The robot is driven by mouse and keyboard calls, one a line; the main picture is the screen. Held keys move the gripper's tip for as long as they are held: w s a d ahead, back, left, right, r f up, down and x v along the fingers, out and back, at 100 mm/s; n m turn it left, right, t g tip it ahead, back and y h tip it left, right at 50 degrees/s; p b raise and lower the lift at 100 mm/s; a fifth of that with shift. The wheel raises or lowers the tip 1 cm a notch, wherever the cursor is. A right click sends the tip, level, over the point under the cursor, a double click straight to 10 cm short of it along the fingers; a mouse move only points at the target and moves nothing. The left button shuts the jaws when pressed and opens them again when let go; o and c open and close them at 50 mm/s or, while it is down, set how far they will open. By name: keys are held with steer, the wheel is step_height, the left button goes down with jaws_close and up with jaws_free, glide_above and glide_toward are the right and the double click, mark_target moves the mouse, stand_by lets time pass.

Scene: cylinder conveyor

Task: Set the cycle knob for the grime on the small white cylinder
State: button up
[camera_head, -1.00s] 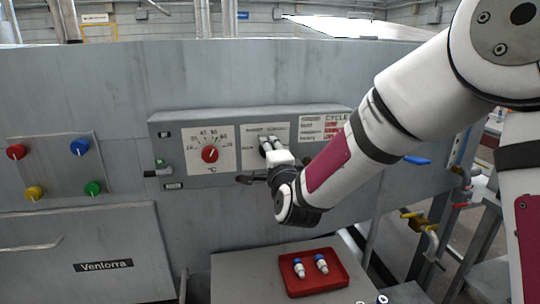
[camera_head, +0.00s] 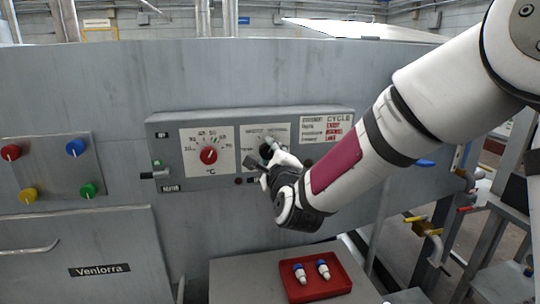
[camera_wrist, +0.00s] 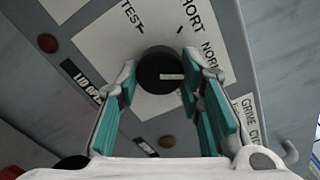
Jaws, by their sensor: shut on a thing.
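The cycle knob (camera_head: 265,151) is a dark round knob on a white dial plate in the machine's panel. In the wrist view the black knob (camera_wrist: 160,72) sits between my fingertips, its short white mark pointing right, towards the NORMAL side. The TEST and SHORT labels also show. My gripper (camera_wrist: 160,78) is shut on the knob, one finger on each side; in the head view my gripper (camera_head: 270,155) partly covers the dial.
A CYCLE chart (camera_head: 326,130) is on the panel's right. A lever (camera_head: 155,174) sticks out at the panel's left end. Coloured buttons (camera_head: 76,147) are further left. The tray rests on a grey surface (camera_head: 240,275).

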steer(key=shift+d+f, duration=0.1)
steer(key=o, duration=1.2)
steer(key=shift+c, duration=0.2)
steer(key=v, duration=1.2)
